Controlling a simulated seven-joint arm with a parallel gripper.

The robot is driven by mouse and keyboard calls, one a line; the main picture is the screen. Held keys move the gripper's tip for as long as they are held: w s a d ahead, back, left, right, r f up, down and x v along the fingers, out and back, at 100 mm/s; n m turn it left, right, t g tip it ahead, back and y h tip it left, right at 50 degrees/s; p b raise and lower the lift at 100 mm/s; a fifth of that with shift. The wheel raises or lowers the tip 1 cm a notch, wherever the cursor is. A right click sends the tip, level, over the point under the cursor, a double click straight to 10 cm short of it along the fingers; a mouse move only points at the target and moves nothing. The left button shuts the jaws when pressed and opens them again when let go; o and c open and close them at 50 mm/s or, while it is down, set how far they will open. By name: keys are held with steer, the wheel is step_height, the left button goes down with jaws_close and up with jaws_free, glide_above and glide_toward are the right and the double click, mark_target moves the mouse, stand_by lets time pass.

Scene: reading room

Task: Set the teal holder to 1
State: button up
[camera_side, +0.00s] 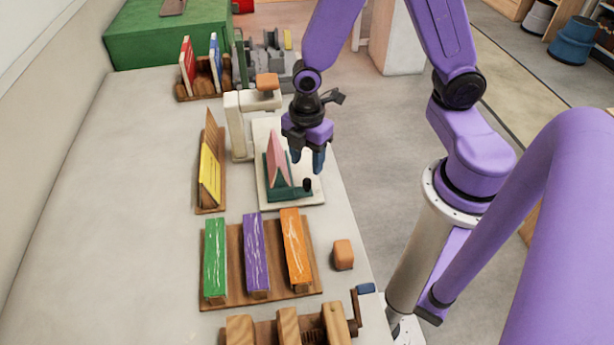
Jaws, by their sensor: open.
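The teal holder (272,190) stands on a pale board near the right edge of the table, with a pink book or card (277,158) leaning up in it. A small black knob (307,185) sits at the holder's right end. No number marks on it are readable at this size. My gripper (307,165) is open and points down just above the knob, at the holder's right side. I cannot tell whether the fingertips touch anything; they appear apart from the knob.
A wooden rack (235,292) with green, purple and orange pieces stands in front. A yellow book (210,172) leans in a wooden stand at left. A cream post with an orange top (240,130) stands close behind the holder. An orange block (343,254) lies front right. The table's left side is clear.

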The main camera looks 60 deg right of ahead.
mark_target(307, 181)
steer(key=shift+f, duration=3.25)
